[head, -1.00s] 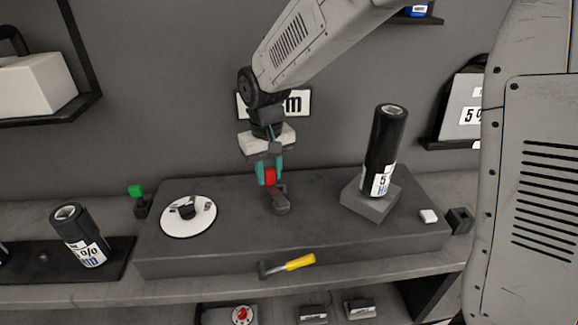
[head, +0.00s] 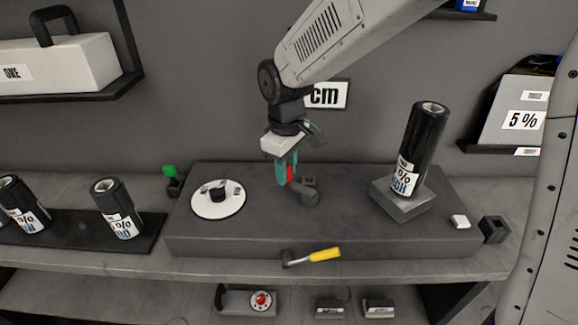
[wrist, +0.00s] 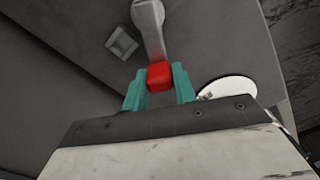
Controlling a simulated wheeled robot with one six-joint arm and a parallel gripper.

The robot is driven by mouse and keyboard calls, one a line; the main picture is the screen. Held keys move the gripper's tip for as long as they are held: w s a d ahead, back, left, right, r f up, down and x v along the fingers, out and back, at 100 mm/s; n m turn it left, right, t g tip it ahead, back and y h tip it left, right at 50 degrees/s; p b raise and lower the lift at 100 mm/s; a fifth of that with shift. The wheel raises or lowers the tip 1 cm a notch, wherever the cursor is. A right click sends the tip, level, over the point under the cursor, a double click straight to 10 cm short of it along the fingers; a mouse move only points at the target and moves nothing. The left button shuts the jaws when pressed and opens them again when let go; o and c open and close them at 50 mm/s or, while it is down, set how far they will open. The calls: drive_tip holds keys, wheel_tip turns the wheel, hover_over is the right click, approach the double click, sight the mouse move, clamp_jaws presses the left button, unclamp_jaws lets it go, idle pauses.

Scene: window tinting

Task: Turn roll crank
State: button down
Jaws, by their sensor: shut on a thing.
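The roll crank (head: 309,193) is a grey arm on top of a long dark box, with a red handle (head: 290,174) at its free end. The handle lies left of and behind the crank's pivot. My gripper (head: 286,172) has teal fingers shut on the red handle. In the wrist view the red handle (wrist: 160,76) sits between the two teal fingers (wrist: 159,88), and the grey crank arm (wrist: 149,28) runs away from it. Parts of the handle are hidden by the fingers in the head view.
A white disc (head: 218,199) lies left on the box (head: 350,235). A black film roll (head: 419,150) stands on a grey block at right. A yellow-handled tool (head: 324,255) is at the box's front. More rolls (head: 117,208) stand at left. The box top around the crank is clear.

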idle(0.4)
drive_tip(key=c, duration=1.1)
unclamp_jaws()
drive_tip(key=shift+r, duration=3.95)
